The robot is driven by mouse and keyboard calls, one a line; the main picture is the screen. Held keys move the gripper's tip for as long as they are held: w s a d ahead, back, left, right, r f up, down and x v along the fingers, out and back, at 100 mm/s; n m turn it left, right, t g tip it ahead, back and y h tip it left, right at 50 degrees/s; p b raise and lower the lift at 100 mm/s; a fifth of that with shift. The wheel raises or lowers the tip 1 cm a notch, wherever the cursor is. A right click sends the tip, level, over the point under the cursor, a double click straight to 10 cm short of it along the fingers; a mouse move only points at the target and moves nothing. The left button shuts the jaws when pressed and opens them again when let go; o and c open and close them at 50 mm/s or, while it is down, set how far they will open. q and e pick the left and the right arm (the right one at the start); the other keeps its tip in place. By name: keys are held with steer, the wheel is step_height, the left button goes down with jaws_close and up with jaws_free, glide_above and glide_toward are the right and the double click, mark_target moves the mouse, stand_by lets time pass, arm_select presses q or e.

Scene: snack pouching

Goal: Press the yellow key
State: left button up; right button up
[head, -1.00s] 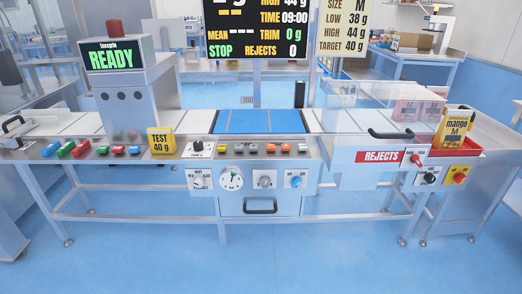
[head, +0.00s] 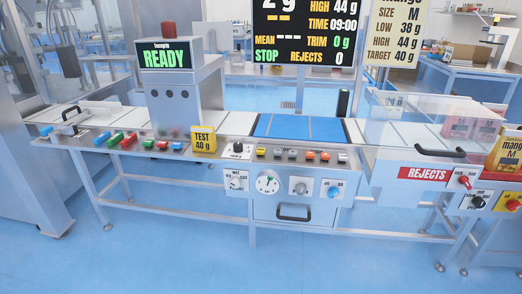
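A row of small keys runs along the front edge of the console below the blue weighing belt (head: 298,129). The leftmost key looks yellow (head: 262,152). To its right are grey keys (head: 285,154), two orange-red keys (head: 317,156) and another grey key (head: 342,157). The keys are small, so whether any is pressed in cannot be told. Neither of my grippers is in view.
A black display (head: 305,35) stands behind the belt, reading STOP and REJECTS 0. A yellow TEST 40 g block (head: 203,139) stands left of the keys. A clear-lidded rejects box (head: 424,174) is at right.

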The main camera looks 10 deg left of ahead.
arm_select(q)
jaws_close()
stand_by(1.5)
